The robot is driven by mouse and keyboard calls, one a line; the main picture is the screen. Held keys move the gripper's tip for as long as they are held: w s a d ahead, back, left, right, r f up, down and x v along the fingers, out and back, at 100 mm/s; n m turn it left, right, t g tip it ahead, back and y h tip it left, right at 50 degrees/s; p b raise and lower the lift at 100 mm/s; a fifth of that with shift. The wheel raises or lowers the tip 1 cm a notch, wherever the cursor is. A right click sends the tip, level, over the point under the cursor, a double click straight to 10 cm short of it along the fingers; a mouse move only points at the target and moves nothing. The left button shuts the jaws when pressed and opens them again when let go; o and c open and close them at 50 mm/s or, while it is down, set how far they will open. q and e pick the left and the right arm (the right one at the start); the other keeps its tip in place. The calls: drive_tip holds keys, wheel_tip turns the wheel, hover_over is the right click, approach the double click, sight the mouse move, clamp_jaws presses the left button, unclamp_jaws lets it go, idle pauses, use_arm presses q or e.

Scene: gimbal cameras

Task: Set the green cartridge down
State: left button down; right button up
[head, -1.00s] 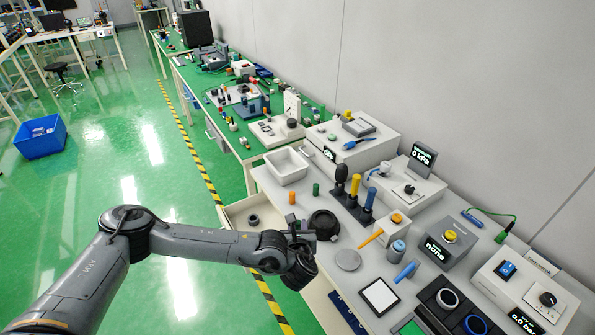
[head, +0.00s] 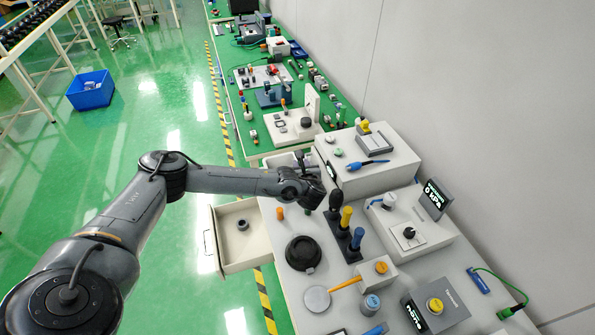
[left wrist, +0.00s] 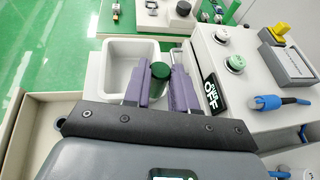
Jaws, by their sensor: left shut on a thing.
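The green cartridge (left wrist: 160,71) shows its dark green round top between the purple fingers of my left gripper (left wrist: 160,88) in the left wrist view. My left gripper is shut on it. In that view the cartridge overlaps the right part of the white tray (left wrist: 118,52); its lower end is hidden, so I cannot tell its height. In the head view my left gripper (head: 312,178) is by the tray (head: 278,160), which the arm partly hides. My right gripper is not in view.
A white instrument box (head: 378,178) stands right of the tray. An orange cylinder (head: 280,213), a black round dish (head: 302,253) and a holder with upright tools (head: 343,238) are nearer. An open drawer (head: 232,262) juts out at the left.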

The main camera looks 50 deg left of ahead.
use_arm(q)
drive_tip(key=shift+w+a+f+b, duration=0.15)
drive_tip(key=shift+a+f+b, duration=0.2)
drive_tip(key=shift+a+f, duration=1.6)
drive_tip(key=shift+w+a+f+b, duration=0.15)
drive_tip(key=shift+a+f+b, duration=0.15)
drive_tip(key=shift+a+f, duration=1.6)
drive_tip(key=shift+w+a+f+b, duration=0.15)
drive_tip(key=shift+a+f+b, duration=0.2)
drive_tip(key=shift+a+f, duration=1.55)
drive_tip(key=shift+a+r, duration=0.1)
drive_tip(key=shift+r, duration=0.05)
drive_tip(key=shift+f+b, duration=0.4)
drive_tip(key=shift+f, duration=0.2)
drive_tip(key=c, duration=0.9)
unclamp_jaws()
drive_tip(key=shift+r, duration=0.1)
